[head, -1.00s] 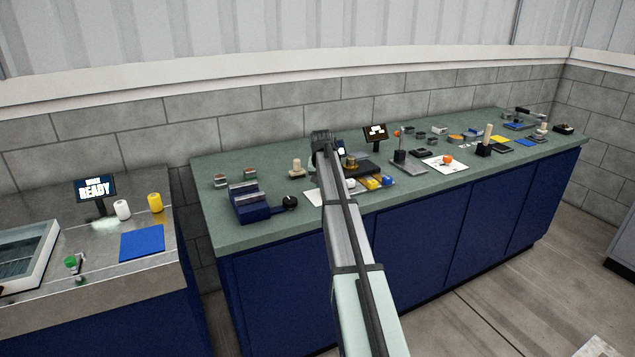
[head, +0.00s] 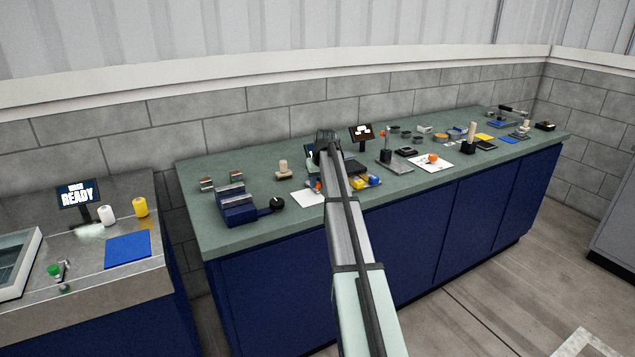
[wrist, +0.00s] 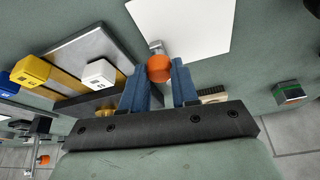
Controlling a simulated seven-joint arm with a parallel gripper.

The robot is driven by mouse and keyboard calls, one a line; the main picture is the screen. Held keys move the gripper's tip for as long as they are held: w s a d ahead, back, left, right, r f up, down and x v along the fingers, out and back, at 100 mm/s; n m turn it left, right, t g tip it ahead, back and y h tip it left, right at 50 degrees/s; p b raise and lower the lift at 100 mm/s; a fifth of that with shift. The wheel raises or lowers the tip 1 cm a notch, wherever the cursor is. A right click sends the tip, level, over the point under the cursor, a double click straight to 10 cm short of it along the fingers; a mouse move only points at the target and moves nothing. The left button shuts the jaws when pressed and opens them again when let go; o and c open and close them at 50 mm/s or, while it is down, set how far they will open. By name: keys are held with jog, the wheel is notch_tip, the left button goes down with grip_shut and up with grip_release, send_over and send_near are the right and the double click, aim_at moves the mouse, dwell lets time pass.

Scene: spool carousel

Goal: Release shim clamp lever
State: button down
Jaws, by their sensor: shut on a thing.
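My gripper (wrist: 157,80) has its two blue fingers on either side of an orange knob (wrist: 159,68) and is shut on it. The knob sits at the end of a short grey metal stem, which looks like the clamp lever; its far end lies by the white sheet. In the head view my arm reaches over the green bench and hides most of the clamp area; an orange spot (head: 316,184) shows just left of the arm. My fingertips are hidden there.
In the wrist view a dark-edged metal plate (wrist: 84,52) with a white block (wrist: 99,73) and a yellow block (wrist: 31,70) lies left of my fingers. The white sheet (wrist: 190,25) lies flat beyond. A blue fixture (head: 237,207) with a black knob stands left on the bench.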

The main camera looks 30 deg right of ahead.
jog(key=shift+d, duration=0.1)
jog(key=c, duration=0.8)
grip_release()
jog(key=shift+c, duration=0.2)
jog(key=v, duration=1.4)
